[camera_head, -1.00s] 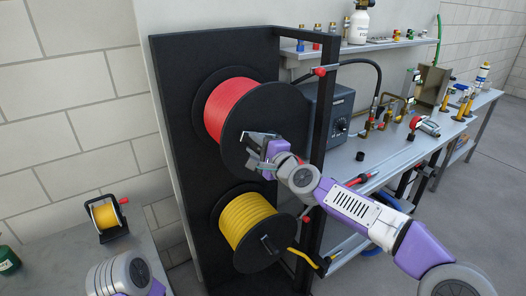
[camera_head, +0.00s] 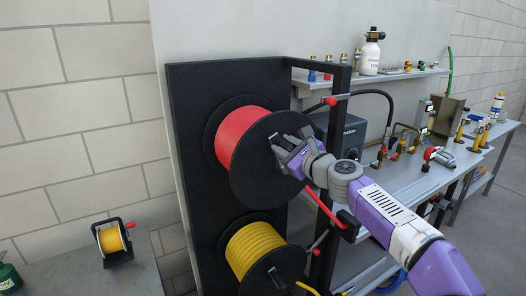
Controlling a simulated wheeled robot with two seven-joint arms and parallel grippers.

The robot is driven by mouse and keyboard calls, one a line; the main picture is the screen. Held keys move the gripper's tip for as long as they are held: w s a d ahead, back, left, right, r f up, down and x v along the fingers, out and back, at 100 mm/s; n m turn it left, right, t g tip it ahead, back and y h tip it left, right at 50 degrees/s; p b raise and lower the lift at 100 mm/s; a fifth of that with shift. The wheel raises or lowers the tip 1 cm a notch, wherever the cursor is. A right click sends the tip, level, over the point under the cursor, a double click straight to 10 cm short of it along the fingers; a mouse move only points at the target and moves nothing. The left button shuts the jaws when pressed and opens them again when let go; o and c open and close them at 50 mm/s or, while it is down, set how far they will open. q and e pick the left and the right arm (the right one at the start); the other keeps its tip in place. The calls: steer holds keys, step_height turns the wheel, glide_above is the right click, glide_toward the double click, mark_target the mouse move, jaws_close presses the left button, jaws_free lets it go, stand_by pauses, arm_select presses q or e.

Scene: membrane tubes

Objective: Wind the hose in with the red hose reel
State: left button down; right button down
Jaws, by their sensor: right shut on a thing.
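The red hose reel (camera_head: 240,134) is mounted high on a black upright panel, with red hose wound between its black discs. My right gripper (camera_head: 284,150) is at the front disc and shut on the reel's crank handle, which the fingers mostly hide. A length of red hose (camera_head: 322,207) slants down to the right from below the gripper to a black fitting (camera_head: 347,226) by the frame post. My left gripper is not in view.
A yellow hose reel (camera_head: 255,250) sits just below the red one. A black frame post (camera_head: 333,120) stands right of the reel, before a workbench with brass fittings. A small yellow reel (camera_head: 112,240) stands on a grey table at lower left.

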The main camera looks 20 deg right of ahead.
steer(key=shift+d+r+m, duration=0.15)
steer(key=shift+d+m, duration=0.2)
steer(key=shift+m, duration=0.05)
steer(key=shift+w, duration=0.1)
steer(key=c, duration=0.8)
jaws_free()
steer(key=shift+d, duration=0.1)
steer(key=shift+s, duration=0.35)
steer(key=b+v, duration=0.2)
steer(key=v, duration=0.4)
steer(key=shift+s+d, duration=0.15)
steer(key=shift+s, duration=0.25)
